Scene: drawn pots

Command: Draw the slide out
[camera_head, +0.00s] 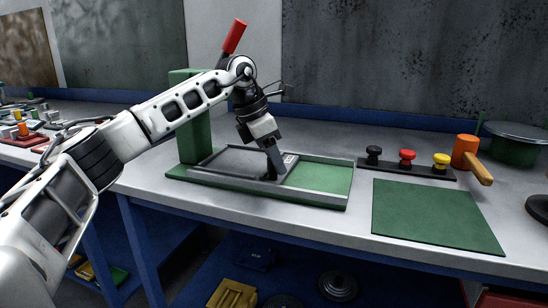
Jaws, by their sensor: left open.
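A green fixture base (322,179) with low grey rails lies on the bench, with a green upright (195,140) at its left end. A flat grey slide plate (236,160) lies between the rails over the left part of the base. The right part of the base is bare green. My left gripper (272,176) points down at the right end of the slide plate, close to the front rail. It is open; its fingers hide part of the slide's end, and I cannot tell whether they touch it. My right gripper is not in view.
A red-handled lever (234,37) rises behind my arm. To the right are a strip with black, red and yellow knobs (407,159), a green mat (433,215), an orange mallet (465,152) and a round-lidded pot (515,143). Bare bench lies between the fixture and the mat.

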